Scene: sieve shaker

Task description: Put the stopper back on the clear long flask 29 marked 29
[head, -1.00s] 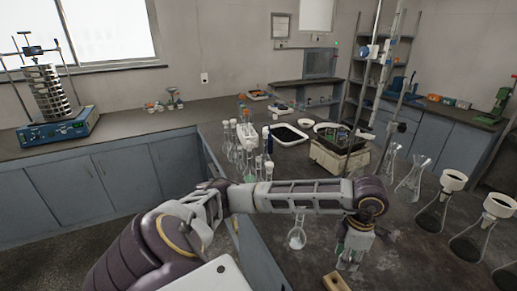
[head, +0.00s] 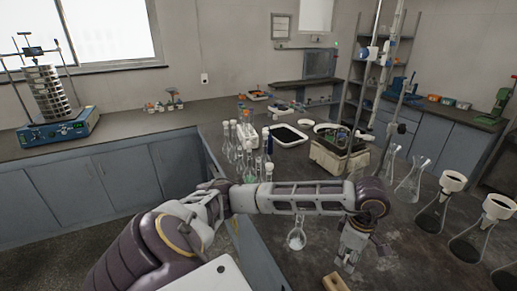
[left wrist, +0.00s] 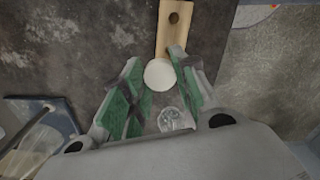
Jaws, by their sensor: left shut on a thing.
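My left gripper (head: 346,262) is over the dark bench near its front edge, pointing down. In the left wrist view its green-padded fingers (left wrist: 155,70) are closed around a round white stopper (left wrist: 159,75), seen from above. A clear flask with a round body (head: 297,239) stands on the bench just left of the gripper; my arm hides the upper part of its neck. Round clear glass (left wrist: 175,120) shows between the fingers, below the stopper in the picture; it looks like this flask. No number is readable. My right gripper is out of view.
A wooden block (head: 336,283) with a hole (left wrist: 174,18) lies close to the gripper. Several stoppered flasks (head: 245,155) stand farther back on the left. Conical flasks with white funnels (head: 436,214) stand on the right. A black tray (head: 287,135) lies behind.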

